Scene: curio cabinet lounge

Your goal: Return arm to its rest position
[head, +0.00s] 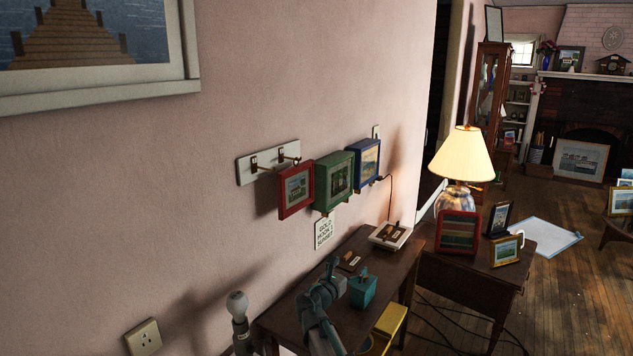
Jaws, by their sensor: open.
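My teal and grey arm (322,318) rises from the bottom edge over the dark desk (290,313). Its end, which appears to be my gripper (338,284), is above the left part of the desk, small and dim. It is open and I see nothing held in it. A teal box-like object (362,291) is just right of it; I cannot tell whether they touch. On the wall, red (297,189), green (335,180) and blue (367,163) framed pictures hang by a white hook board (262,166).
A yellow object (390,321) is beside the desk. A lit lamp (461,160) and small frames stand on the side table (470,275).

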